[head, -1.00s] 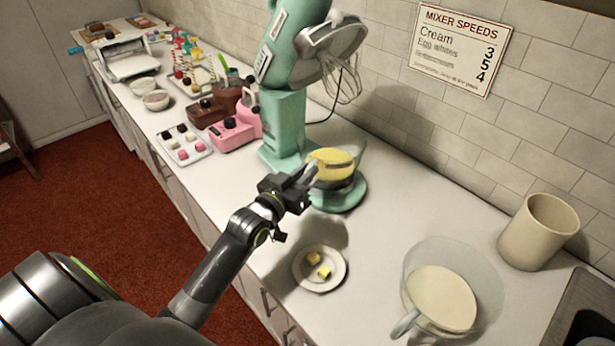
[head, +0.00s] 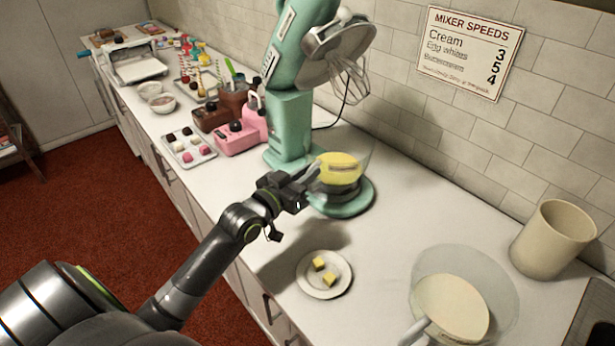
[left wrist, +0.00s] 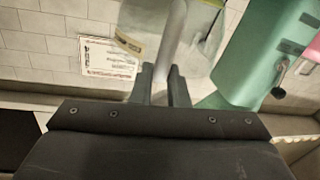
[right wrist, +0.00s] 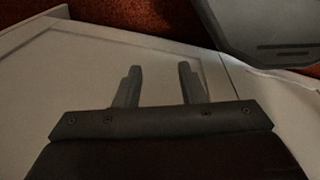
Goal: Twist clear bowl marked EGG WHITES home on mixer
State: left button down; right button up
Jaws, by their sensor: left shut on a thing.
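A clear bowl with yellow contents (head: 339,167) sits upright on the round base (head: 349,208) of the mint-green mixer (head: 290,125). My left gripper (head: 311,190) is at the bowl's near left side. In the left wrist view its fingers (left wrist: 162,82) are shut on the bowl's handle (left wrist: 174,45). Whether the bowl is locked in the base cannot be seen. The mixer head with its whisk (head: 348,82) is tilted up. My right gripper (right wrist: 159,88) is open and empty.
A second clear bowl with cream contents (head: 495,272) stands at the front right, near a beige canister (head: 552,240). A wall sign (head: 469,50) lists speeds.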

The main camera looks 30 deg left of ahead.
pick_arm(q)
jog(key=a+m+h+b, duration=0.1)
jog(key=b, duration=0.2)
jog(key=shift+a+h, duration=0.15)
jog(key=shift+h, duration=0.25)
jog(key=shift+b, duration=0.3)
jog(key=shift+w+a+f+m+g+h+b, duration=0.15)
jog(key=shift+a+m+g+h+b, duration=0.25)
jog(key=shift+b, duration=1.2)
jog(key=shift+w+a+r+m+g+h+b, duration=0.15)
jog(key=shift+a+m+h+b, duration=0.3)
jog(key=shift+b, duration=1.1)
